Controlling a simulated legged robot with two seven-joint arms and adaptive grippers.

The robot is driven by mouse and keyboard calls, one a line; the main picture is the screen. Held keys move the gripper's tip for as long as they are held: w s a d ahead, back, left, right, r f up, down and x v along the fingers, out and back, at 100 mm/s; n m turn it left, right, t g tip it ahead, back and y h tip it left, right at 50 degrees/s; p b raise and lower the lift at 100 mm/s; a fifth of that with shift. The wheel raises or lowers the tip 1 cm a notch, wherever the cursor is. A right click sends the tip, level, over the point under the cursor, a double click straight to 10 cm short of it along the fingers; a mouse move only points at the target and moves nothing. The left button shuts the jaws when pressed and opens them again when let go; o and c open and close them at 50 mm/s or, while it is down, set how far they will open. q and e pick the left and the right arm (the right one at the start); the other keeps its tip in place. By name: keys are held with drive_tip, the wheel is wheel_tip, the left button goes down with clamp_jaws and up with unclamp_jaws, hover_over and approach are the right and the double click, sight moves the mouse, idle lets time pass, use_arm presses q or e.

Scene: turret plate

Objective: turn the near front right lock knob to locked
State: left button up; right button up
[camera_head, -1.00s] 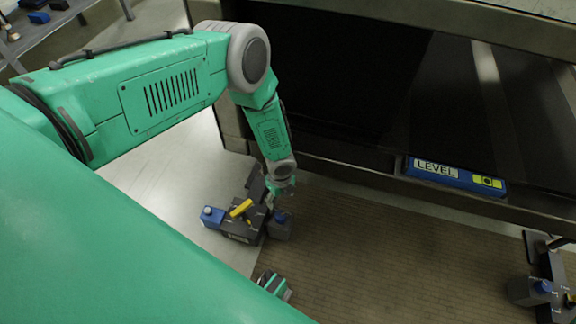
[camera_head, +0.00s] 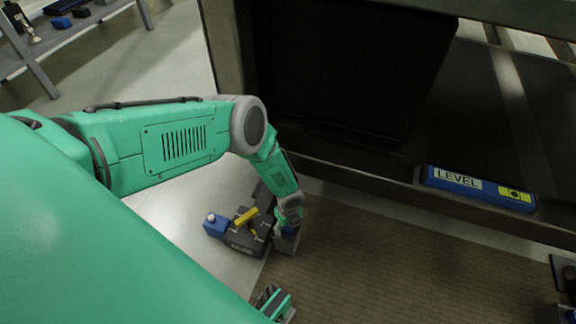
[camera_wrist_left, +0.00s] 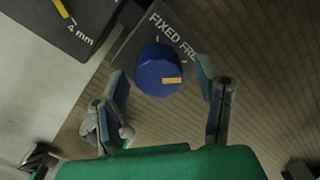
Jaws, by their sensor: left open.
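In the left wrist view, a round blue knob (camera_wrist_left: 156,75) with a yellow mark sits on a dark grey block (camera_wrist_left: 133,42) lettered "FIXED" and "FREE". The yellow mark is on the knob's lower right part, and the word "FREE" is partly cut by a finger. My left gripper (camera_wrist_left: 162,78) is open, with one finger on each side of the knob and visible gaps. In the head view my left gripper (camera_head: 288,221) is down at the block's right end and hides most of the knob.
The dark floor unit (camera_head: 243,239) also carries a yellow lever (camera_head: 246,215) and a blue box (camera_head: 215,225) at its left. A blue "LEVEL" device (camera_head: 478,188) lies on the large frame's ledge. Another dark unit (camera_head: 562,280) is at the right edge.

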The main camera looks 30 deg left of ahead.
use_arm(q)
drive_tip(key=shift+a, duration=0.15)
use_arm(e)
drive_tip(key=shift+a+r, duration=0.1)
drive_tip(key=shift+a, duration=0.1)
use_arm(q)
drive_tip(key=shift+f, duration=0.1)
drive_tip(key=c, duration=1.2)
drive_tip(key=shift+o, duration=0.3)
